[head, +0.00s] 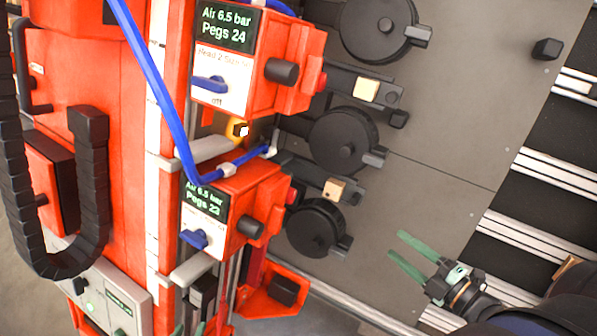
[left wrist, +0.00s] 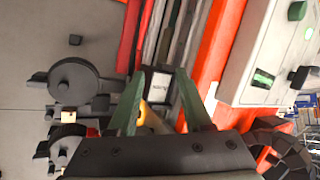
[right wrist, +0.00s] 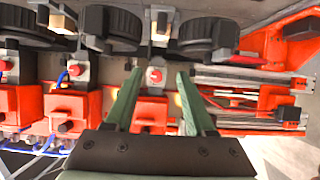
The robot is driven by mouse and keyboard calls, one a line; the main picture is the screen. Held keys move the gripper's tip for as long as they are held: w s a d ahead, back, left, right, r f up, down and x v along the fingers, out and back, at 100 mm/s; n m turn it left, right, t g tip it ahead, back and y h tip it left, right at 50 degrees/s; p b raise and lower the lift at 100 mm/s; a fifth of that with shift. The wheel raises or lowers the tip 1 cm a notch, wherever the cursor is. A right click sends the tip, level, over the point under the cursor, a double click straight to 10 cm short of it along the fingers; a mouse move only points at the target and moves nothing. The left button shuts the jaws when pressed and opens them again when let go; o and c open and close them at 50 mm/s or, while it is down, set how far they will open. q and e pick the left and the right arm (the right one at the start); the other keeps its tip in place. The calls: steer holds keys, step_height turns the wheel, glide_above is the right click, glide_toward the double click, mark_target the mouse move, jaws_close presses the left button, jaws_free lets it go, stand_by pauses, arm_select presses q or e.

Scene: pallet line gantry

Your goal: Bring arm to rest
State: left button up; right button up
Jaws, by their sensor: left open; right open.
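My right gripper (head: 397,245) is at the lower right in the head view, with green fingers spread over the grey plate. In the right wrist view its fingers (right wrist: 159,74) are apart with nothing between them, and a red button on an orange unit shows beyond. My left gripper (head: 190,328) shows only as green fingertips at the bottom edge of the head view, below the orange units. In the left wrist view its fingers (left wrist: 160,75) are apart and empty, in front of grey rails and an orange post. Most of my left arm is out of the head view.
Orange units reading Pegs 24 (head: 225,60) and Pegs 23 (head: 225,212) stand left of the grey plate (head: 440,120). Black round knobs (head: 343,143) line the plate. A blue hose (head: 160,90) and a black cable chain (head: 92,190) hang at left. The plate's right side is mostly clear.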

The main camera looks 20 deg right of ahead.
stand_by(0.5)
steer(key=a+f+m+g+h, duration=0.2)
steer(key=a+f+m+g, duration=0.3)
steer(key=a+f+m, duration=0.6)
steer(key=a+m, duration=0.3)
steer(key=a, duration=0.1)
steer(key=shift+w+f, duration=0.15)
steer(key=shift+w, duration=0.25)
